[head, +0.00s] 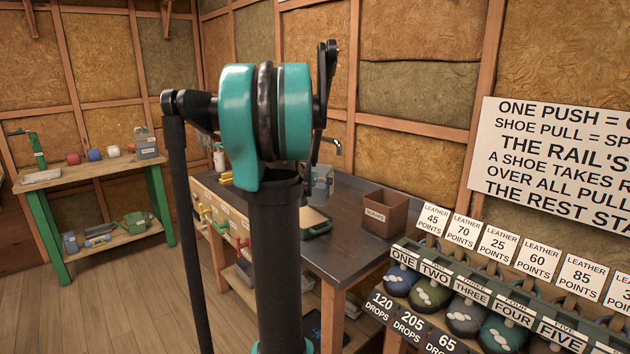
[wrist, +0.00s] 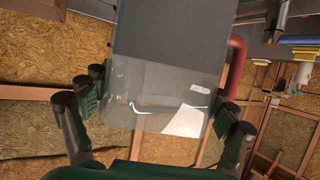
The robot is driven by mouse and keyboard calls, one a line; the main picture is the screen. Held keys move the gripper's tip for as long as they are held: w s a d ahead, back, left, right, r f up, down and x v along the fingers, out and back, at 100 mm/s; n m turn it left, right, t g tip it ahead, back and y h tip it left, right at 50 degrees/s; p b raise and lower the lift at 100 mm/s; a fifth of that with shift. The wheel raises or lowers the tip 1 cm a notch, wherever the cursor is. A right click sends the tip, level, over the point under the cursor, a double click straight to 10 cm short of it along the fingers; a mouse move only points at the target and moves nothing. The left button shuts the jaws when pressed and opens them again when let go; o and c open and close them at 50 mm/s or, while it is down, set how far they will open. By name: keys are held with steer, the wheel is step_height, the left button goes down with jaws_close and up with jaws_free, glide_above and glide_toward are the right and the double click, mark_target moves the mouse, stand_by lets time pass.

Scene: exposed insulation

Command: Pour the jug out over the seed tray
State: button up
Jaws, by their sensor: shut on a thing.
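My gripper (wrist: 163,95) is shut on a clear jug (wrist: 150,85), with a finger on each side of it in the wrist view. The jug has a red handle (wrist: 236,62) on the right there. A grey area fills its upper part; I cannot tell whether that is contents or background. In the head view part of the clear jug (head: 323,187) shows behind my arm, above the worktop; the fingers are mostly hidden. A low green tray (head: 318,229) with a pale inside, probably the seed tray, lies on the worktop just below the jug, partly hidden by my arm.
A brown scraps box (head: 385,214) stands right of the tray on the dark worktop (head: 345,250). A tap (head: 333,143) is behind. A rack of numbered shoes (head: 465,312) fills the right foreground. A green-legged bench (head: 90,172) stands at the left, with open floor before it.

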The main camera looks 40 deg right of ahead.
steer(key=shift+f, duration=1.35)
steer(key=shift+s+d+r+n+g+h, duration=0.1)
steer(key=shift+s+r+n+g+h, duration=0.1)
steer(key=shift+r+n, duration=0.2)
steer(key=shift+s+r+n+g+h, duration=0.1)
steer(key=shift+r+n+g, duration=0.1)
steer(key=shift+r+n, duration=0.2)
steer(key=shift+r+n, duration=0.2)
steer(key=shift+n, duration=0.1)
steer(key=shift+s+d+r+n+g+h, duration=0.1)
steer(key=shift+s+r+n+g+h, duration=0.05)
steer(key=shift+r+n+g+h, duration=0.55)
steer(key=shift+r+n, duration=0.15)
steer(key=shift+n, duration=0.45)
steer(key=shift+r+n, duration=0.1)
steer(key=shift+n, duration=0.2)
steer(key=shift+n+g+h, duration=0.7)
steer(key=shift+n, duration=0.2)
